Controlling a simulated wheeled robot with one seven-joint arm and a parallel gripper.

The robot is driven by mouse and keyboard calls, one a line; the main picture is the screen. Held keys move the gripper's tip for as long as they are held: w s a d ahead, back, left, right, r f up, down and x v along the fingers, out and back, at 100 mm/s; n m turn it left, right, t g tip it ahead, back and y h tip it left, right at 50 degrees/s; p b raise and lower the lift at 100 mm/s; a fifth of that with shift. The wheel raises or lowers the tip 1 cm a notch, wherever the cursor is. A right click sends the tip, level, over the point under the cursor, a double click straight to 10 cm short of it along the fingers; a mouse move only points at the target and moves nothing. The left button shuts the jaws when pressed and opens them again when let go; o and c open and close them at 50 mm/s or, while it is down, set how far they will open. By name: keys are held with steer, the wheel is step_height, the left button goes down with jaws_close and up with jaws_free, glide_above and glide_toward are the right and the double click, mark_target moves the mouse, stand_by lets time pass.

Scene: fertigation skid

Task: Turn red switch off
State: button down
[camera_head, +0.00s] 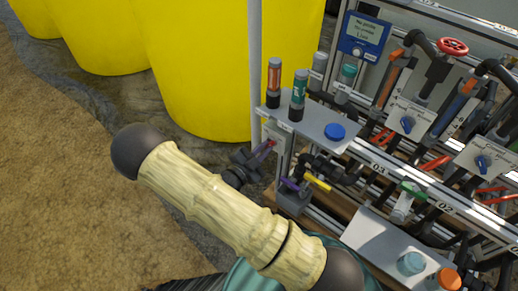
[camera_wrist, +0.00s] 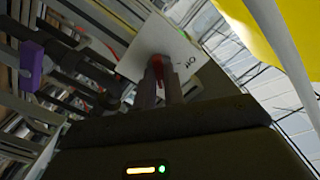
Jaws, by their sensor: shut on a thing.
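The red switch (camera_wrist: 130,68) sits on a white plate (camera_wrist: 165,45) with dark lettering that appears to read ON, in the wrist view. My gripper (camera_wrist: 160,72) has its two fingers closed around the switch's handle, covering part of it. In the head view the switch (camera_head: 273,143) is a small red spot on the pale plate at the left end of the skid. My gripper (camera_head: 268,147) reaches it from the lower left. The exact angle of the switch is hard to tell.
Purple (camera_head: 292,185) and yellow (camera_head: 317,182) handles lie below right. Yellow tanks (camera_head: 195,60) and a grey post (camera_head: 255,60) stand behind. Open ground lies left.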

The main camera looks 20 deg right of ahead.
steer(key=n+p, duration=0.3)
steer(key=shift+d+r+n+p, duration=0.3)
steer(key=shift+r+n, duration=0.05)
steer(key=shift+n, duration=0.05)
steer(key=n+p, duration=0.3)
steer(key=n, duration=0.1)
steer(key=shift+n, duration=0.3)
steer(key=n+p, duration=0.2)
steer(key=n, duration=0.2)
steer(key=shift+f, duration=0.1)
steer(key=shift+f+n+p, duration=0.1)
steer(key=shift+n+p, duration=0.8)
steer(key=shift+n, duration=1.2)
steer(key=c, duration=1.5)
jaws_free()
steer(key=shift+a, duration=0.15)
steer(key=shift+f, duration=0.1)
